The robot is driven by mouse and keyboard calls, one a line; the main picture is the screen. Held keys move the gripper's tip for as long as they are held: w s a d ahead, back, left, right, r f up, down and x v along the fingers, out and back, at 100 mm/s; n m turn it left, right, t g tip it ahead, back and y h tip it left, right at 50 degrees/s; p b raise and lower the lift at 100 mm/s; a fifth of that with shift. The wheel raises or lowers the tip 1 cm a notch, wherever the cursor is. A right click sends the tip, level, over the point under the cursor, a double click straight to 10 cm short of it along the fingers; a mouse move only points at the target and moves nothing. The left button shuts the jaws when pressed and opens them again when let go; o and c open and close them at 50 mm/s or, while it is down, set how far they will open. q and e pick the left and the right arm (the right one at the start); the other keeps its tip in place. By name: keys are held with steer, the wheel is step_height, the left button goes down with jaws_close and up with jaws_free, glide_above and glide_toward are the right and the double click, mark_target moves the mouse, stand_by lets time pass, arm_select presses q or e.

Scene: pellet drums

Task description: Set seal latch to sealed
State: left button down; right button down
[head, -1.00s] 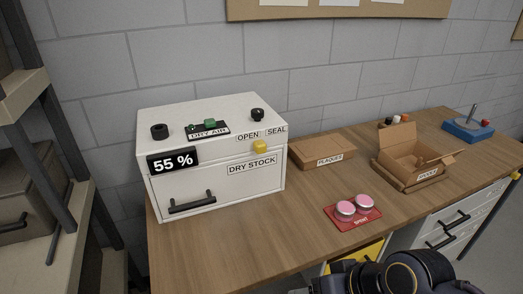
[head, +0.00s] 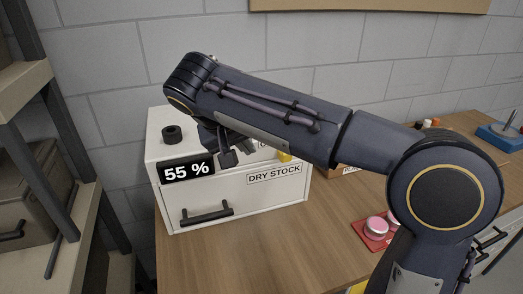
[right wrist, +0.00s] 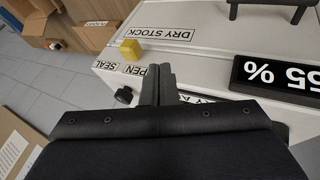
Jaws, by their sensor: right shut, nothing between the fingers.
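The white dry stock cabinet (head: 245,205) stands on the bench. Its yellow seal latch (right wrist: 131,48) is a small block on the front face, beside the SEAL label (right wrist: 105,65) and the partly hidden OPEN label. I cannot tell exactly which setting it stands at. In the head view my right arm hides most of the latch, leaving a sliver (head: 285,157). My right gripper (right wrist: 160,72) is shut and empty, just to the right of the latch in the right wrist view and apart from it. In the head view it (head: 228,157) hangs over the cabinet's top front edge. My left gripper is not in view.
Black knobs stand on the cabinet top, one at its left (head: 172,134) and one near the labels (right wrist: 124,95). A 55 % display (head: 187,171) and a black handle (head: 207,212) are on the front.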

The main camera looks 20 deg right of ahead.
mark_target(285, 155)
steer(key=shift+w+a+r, duration=0.35)
steer(key=shift+w+a, duration=0.25)
steer(key=w+d+f+p, duration=0.1)
steer(key=w+d+f, duration=0.2)
steer(key=d+f, duration=0.5)
steer(key=shift+d+p, duration=0.3)
steer(key=shift+d, duration=0.2)
steer(key=shift+w, duration=0.1)
